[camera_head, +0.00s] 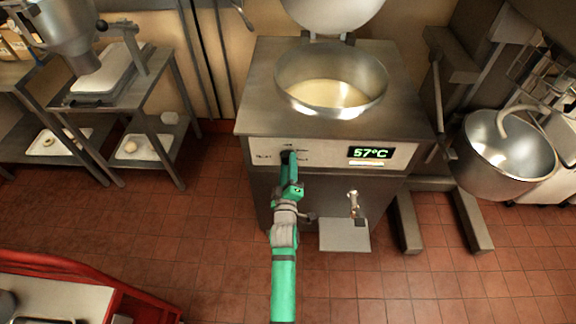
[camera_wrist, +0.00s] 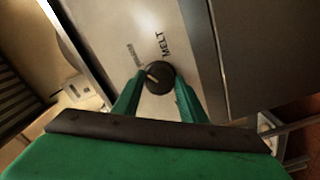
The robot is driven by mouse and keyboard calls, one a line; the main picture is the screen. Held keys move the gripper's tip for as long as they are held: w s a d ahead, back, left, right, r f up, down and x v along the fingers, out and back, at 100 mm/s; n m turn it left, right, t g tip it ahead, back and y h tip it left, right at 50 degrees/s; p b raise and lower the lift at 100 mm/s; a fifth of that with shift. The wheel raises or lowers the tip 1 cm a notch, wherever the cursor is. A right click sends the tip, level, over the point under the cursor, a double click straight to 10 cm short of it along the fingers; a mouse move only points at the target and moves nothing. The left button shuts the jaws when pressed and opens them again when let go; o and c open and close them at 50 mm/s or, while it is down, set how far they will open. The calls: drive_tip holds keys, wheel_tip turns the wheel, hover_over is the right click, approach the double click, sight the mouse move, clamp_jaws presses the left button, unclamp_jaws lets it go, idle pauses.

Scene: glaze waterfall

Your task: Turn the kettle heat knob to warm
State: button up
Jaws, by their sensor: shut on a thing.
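The kettle (camera_head: 258,92) is a steel cabinet with a round open bowl of pale liquid. Its dark round heat knob (camera_head: 288,157) is on the left of the front panel, under my gripper (camera_head: 289,172). In the wrist view, the green fingers of my gripper (camera_wrist: 157,92) are on either side of the knob (camera_wrist: 160,73), shut on it. A light mark on the knob lies toward its left side. The label MELT stands above the knob, and a smaller label to its upper left is too blurred to read surely. The display (camera_head: 370,153) reads 57°C.
A tap (camera_head: 353,203) sits over a small steel shelf (camera_head: 344,238) at the kettle's lower front. A mixer bowl (camera_head: 490,165) stands at right, a steel table (camera_head: 125,92) at left. A red-edged cart (camera_head: 60,262) is at lower left. Tiled floor is open around.

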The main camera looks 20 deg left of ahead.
drive_tip(key=shift+f, duration=0.1)
drive_tip(key=o, duration=1)
drive_tip(key=shift+o, duration=0.2)
drive_tip(key=shift+s, duration=0.1)
drive_tip(key=v, duration=1)
drive_tip(key=shift+s, duration=0.4)
drive_tip(key=shift+d, duration=0.15)
drive_tip(key=s+d+r+m+h, duration=0.1)
drive_tip(key=s+d+m, duration=0.4)
drive_tip(key=s, duration=0.6)
drive_tip(key=s+d+r+m+g+h, duration=0.1)
drive_tip(key=s+d+m, duration=0.4)
drive_tip(key=s, duration=0.7)
drive_tip(key=s+d+r+m+g+h, duration=0.1)
drive_tip(key=s+d+m+h, duration=0.2)
drive_tip(key=s, duration=0.8)
drive_tip(key=d+m, duration=0.2)
drive_tip(key=d, duration=0.1)
drive_tip(key=shift+r, duration=0.4)
